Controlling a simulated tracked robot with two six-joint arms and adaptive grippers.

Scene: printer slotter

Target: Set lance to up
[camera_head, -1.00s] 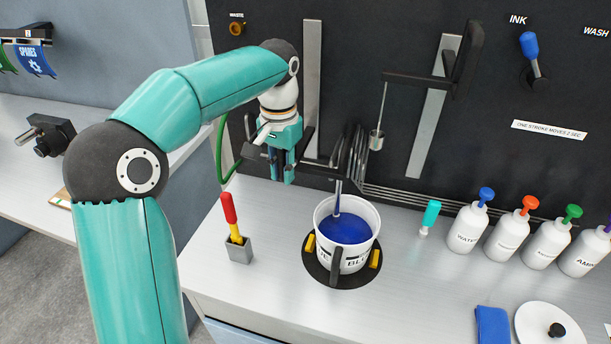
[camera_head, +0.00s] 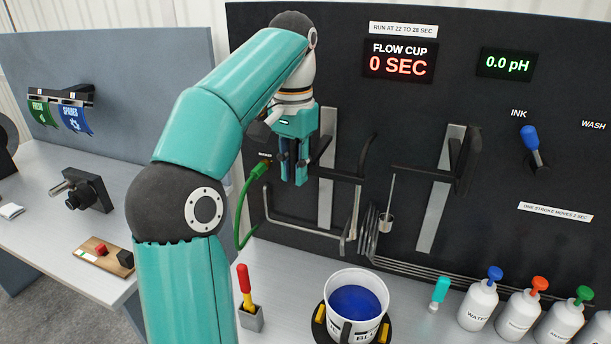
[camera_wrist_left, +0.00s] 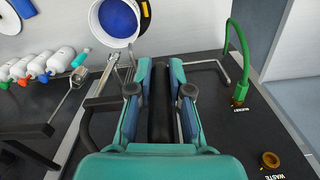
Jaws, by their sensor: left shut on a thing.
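My left gripper (camera_head: 292,182) points down in front of the black wall panel, its fingers shut on the lance's black handle. In the left wrist view the dark handle bar (camera_wrist_left: 160,105) lies between the two fingers. The lance's black arm (camera_head: 338,175) crosses a pale vertical rail (camera_head: 326,205). The thin grey lance tube (camera_head: 355,205) hangs from it, its lower end above the bucket and clear of the blue liquid. The bucket of blue ink (camera_head: 330,311) stands below, and it also shows in the left wrist view (camera_wrist_left: 112,42). My right gripper is not in view.
A second rail (camera_head: 441,190) with a black arm and small hanging cup (camera_head: 386,222) is to the right. A green hose (camera_head: 242,215) plugs into the panel at left. A red-handled tool (camera_head: 244,285) stands in a holder. Bottles (camera_head: 479,305) line the right.

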